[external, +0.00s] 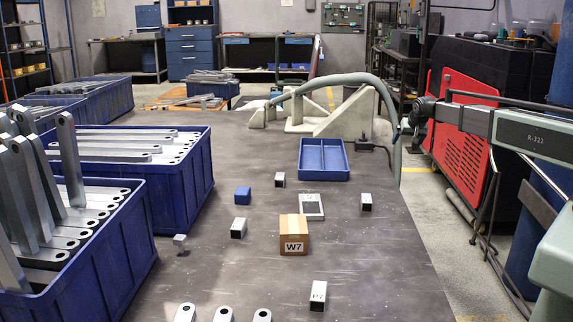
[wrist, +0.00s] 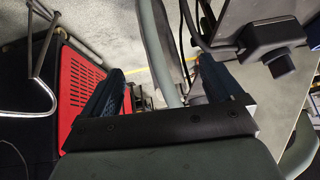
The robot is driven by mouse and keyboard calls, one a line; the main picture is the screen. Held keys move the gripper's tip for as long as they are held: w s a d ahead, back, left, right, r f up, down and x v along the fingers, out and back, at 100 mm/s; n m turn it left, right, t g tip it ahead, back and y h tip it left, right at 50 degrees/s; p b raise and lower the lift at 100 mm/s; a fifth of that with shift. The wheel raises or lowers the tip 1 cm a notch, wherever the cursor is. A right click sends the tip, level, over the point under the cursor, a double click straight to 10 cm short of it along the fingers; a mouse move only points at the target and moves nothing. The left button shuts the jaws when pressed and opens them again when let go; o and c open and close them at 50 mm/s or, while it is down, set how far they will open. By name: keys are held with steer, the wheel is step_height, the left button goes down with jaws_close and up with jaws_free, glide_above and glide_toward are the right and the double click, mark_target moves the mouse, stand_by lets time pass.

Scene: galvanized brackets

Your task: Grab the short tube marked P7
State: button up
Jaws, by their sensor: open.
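A short square metal tube (external: 318,296) stands near the front of the grey table, right of centre. Dark marking on it looks like P7, but it is small and hard to read. Other short tubes stand farther back: one at left (external: 238,228), one at the back (external: 280,180) and one at right (external: 365,202). I cannot read marks on these. My gripper (external: 416,110) is off to the right, high and far from the tubes. In the wrist view my gripper (wrist: 160,72) has its two dark fingers wide apart with nothing between them. No tube shows there.
A cardboard box marked W7 (external: 293,248) stands mid-table behind the front tube. A blue cube (external: 242,195), a pale frame (external: 311,207) and a blue divided tray (external: 323,175) sit farther back. Blue crates (external: 110,265) of brackets line the left. A grey hose (external: 397,165) hangs at right.

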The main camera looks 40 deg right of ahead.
steer(key=w+a+r+t, duration=0.1)
steer(key=w+a+r, duration=0.1)
steer(key=w+r, duration=0.35)
steer(key=w+a+r+n+y, duration=0.15)
steer(key=a+r, duration=0.25)
steer(key=a, duration=0.6)
steer(key=s+a+n+g+y, duration=0.1)
steer(key=s+a+n, duration=0.15)
steer(key=a, duration=1.45)
steer(key=s+a+n+g+y, duration=0.1)
steer(key=s+a+n+y, duration=0.15)
steer(key=a, duration=1.35)
steer(key=n+g, duration=0.5)
steer(key=n, duration=0.5)
glide_above(315, 290)
steer(key=shift+h, duration=0.3)
step_height(315, 290, down, 7)
steer(key=shift+f, duration=0.2)
